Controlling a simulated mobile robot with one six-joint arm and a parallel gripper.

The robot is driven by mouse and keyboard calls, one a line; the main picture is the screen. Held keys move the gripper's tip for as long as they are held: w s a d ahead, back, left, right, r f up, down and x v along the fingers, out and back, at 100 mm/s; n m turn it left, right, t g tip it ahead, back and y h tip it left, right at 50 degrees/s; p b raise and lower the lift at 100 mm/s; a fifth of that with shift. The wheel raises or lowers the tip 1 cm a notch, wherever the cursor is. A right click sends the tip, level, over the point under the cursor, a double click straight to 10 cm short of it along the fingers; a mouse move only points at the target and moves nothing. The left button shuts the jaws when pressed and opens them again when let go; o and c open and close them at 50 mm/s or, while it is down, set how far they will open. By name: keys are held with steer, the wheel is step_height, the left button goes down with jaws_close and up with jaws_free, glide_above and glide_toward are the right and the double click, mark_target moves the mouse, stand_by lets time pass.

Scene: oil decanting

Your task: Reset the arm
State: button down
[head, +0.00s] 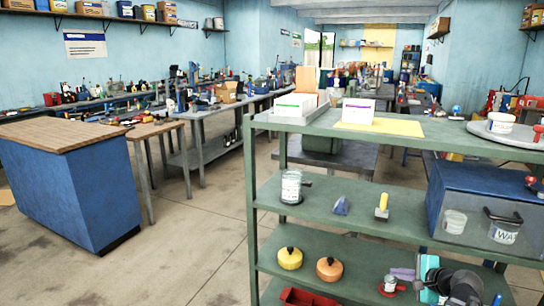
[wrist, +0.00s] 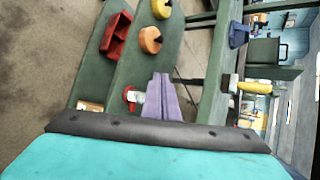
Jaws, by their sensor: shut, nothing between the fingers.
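My gripper (head: 393,272) is at the front of the green shelf unit, low at the right in the head view. Its purple fingers (wrist: 160,77) are shut together and empty in the wrist view. The teal wrist part of my arm (head: 428,268) shows behind the fingers. A small white jar with red (head: 390,284) is on the lower shelf close to the fingers; it also shows left of them in the wrist view (wrist: 135,96).
The green shelf unit (head: 350,228) bears a labelled jar (head: 291,187), a blue wedge (head: 341,206), a yellow-handled tool (head: 382,206), yellow (head: 290,259) and orange (head: 329,269) round pots, and a red tray (wrist: 116,33). A blue cabinet (head: 450,190) stands at right. Open floor (head: 190,250) lies left.

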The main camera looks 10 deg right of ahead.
steer(key=s+a+f+n+g+y+p, duration=0.15)
steer(key=s+a+f+n+g, duration=0.25)
steer(key=a+f, duration=1.15)
steer(key=s+a+f+n+g+y+b, duration=0.15)
steer(key=s+a+f+n+g, duration=0.3)
steer(key=a+f, duration=1.05)
steer(key=s+a+f+n+g+h+p, duration=0.1)
steer(key=s+a+f+n+g, duration=0.1)
steer(key=s+a+f, duration=0.4)
steer(key=s+a+f+n+g, duration=0.1)
steer(key=s+f+n+g, duration=0.15)
steer(key=s, duration=0.65)
steer(key=s+d+f+n+g+h, duration=0.3)
steer(key=s+d+f+n+h, duration=0.1)
steer(key=s, duration=0.5)
steer(key=shift+s+d+n, duration=0.15)
steer(key=shift+d+n, duration=0.5)
steer(key=shift+n, duration=0.55)
steer(key=shift+a, duration=0.1)
